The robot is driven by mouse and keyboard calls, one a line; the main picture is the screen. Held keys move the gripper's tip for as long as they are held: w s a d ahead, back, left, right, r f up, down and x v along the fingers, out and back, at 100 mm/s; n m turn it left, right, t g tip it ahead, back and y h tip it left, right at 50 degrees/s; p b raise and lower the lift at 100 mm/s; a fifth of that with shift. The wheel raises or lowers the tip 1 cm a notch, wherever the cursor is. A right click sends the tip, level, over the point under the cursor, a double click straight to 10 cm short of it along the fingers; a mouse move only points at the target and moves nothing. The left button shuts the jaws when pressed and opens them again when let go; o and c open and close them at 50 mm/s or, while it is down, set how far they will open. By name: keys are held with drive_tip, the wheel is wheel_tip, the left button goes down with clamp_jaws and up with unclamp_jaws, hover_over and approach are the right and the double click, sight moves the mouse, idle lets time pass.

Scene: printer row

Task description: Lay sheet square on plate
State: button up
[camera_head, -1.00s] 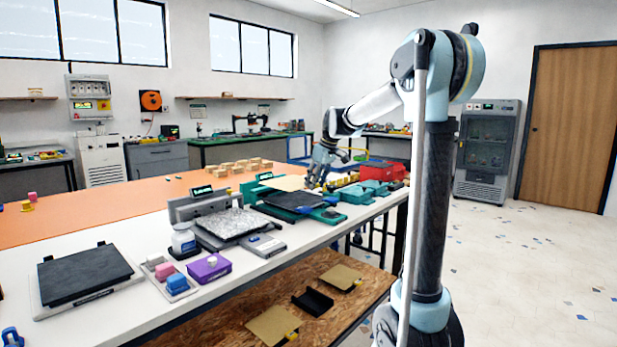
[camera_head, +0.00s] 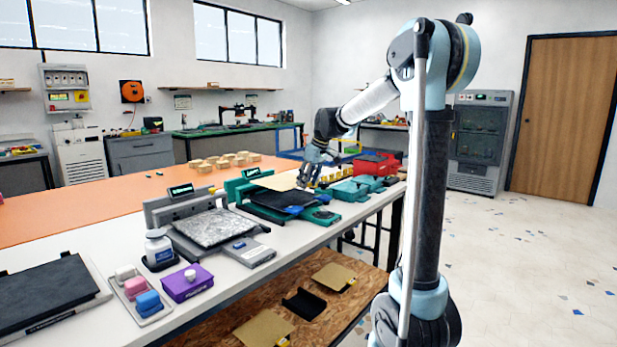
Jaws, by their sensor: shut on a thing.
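My gripper (camera_head: 306,183) is at the far part of the white bench, small in view and shut on the right end of a thin tan sheet (camera_head: 277,181). The sheet is held roughly flat above and behind the dark plate (camera_head: 268,201) of the teal printer (camera_head: 237,189). I cannot tell how far apart sheet and plate are, or whether their edges line up. A blue piece (camera_head: 294,210) shows at the plate's front right. The fingertips are too small to see clearly.
A grey printer with a speckled plate (camera_head: 213,228) stands nearer. A white bottle (camera_head: 159,248), a purple box (camera_head: 187,283) and a tray with pink and blue blocks (camera_head: 143,298) are in front. Teal and red boxes (camera_head: 372,165) stand right of the gripper. Tan sheets (camera_head: 264,330) lie on the lower shelf.

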sight(305, 203)
drive_tip(key=shift+s+f, duration=0.1)
drive_tip(key=shift+f, duration=2.95)
drive_tip(key=shift+s+f, duration=0.1)
drive_tip(key=shift+f, duration=0.1)
drive_tip(key=o, duration=1.3)
drive_tip(key=shift+d, duration=0.1)
drive_tip(key=v, duration=1.2)
drive_tip(key=s+d+f+m+h, duration=0.1)
drive_tip(key=s+d+f+m, duration=0.1)
drive_tip(key=s+d+f, duration=0.5)
drive_tip(key=s+d+m+h, duration=0.1)
drive_tip(key=s+d+m, duration=0.3)
drive_tip(key=s, duration=0.8)
drive_tip(key=s+d+f+m, duration=0.1)
drive_tip(key=s+d+f, duration=0.2)
drive_tip(key=s+f, duration=0.2)
drive_tip(key=s+d+f+m+h, duration=0.1)
drive_tip(key=s+d+f, duration=0.2)
drive_tip(key=s+f, duration=0.2)
drive_tip(key=s+d+f+m, duration=0.2)
drive_tip(key=s+d+f, duration=0.1)
drive_tip(key=s+f, duration=0.3)
drive_tip(key=s, duration=0.2)
drive_tip(key=shift+s+d+g, duration=0.15)
drive_tip(key=shift+s+g, duration=0.15)
